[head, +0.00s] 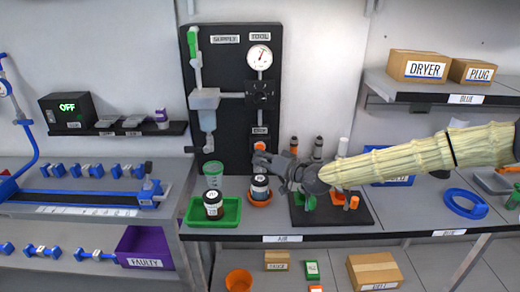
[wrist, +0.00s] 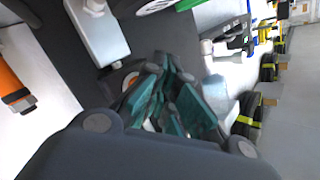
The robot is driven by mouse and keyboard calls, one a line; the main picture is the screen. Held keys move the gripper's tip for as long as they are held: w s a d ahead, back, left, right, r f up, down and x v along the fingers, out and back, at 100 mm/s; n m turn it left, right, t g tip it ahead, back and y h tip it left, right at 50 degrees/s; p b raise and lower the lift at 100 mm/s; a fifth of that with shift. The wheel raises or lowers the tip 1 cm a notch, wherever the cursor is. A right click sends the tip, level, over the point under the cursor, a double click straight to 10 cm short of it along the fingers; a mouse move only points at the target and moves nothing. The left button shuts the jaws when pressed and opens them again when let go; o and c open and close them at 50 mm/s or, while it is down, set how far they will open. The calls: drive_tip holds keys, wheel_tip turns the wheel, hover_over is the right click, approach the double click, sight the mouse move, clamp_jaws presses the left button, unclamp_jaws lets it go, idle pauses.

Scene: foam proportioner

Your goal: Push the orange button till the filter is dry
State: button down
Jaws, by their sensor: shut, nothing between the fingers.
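The dark supply panel (head: 230,60) stands on the bench against the wall. The filter (head: 207,120), a clear bowl under a grey block, hangs on its left half. A small orange part (head: 259,146), which looks like the button, sits low on the panel under a label. My gripper (head: 258,158) is shut and empty, with its tips just below and in front of that part. I cannot tell whether they touch. In the wrist view my shut teal fingers (wrist: 165,75) point toward the panel, with an orange-rimmed part (wrist: 131,80) partly hidden beside them.
Below my gripper a black-capped jar (head: 260,188) stands in an orange dish. Another jar (head: 213,204) stands in a green tray (head: 231,213), with a green-topped cup (head: 213,169) behind. A dark rack with upright tools (head: 319,147) is under my arm.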

drive_tip(key=shift+w, duration=0.1)
idle(0.3)
drive_tip(key=shift+w+b, duration=0.3)
drive_tip(key=shift+b, duration=0.15)
drive_tip(key=shift+w+b, duration=0.35)
drive_tip(key=shift+w, duration=0.1)
idle(0.9)
drive_tip(key=shift+s, duration=0.85)
drive_tip(key=shift+s+p, duration=0.4)
drive_tip(key=shift+s, duration=2.15)
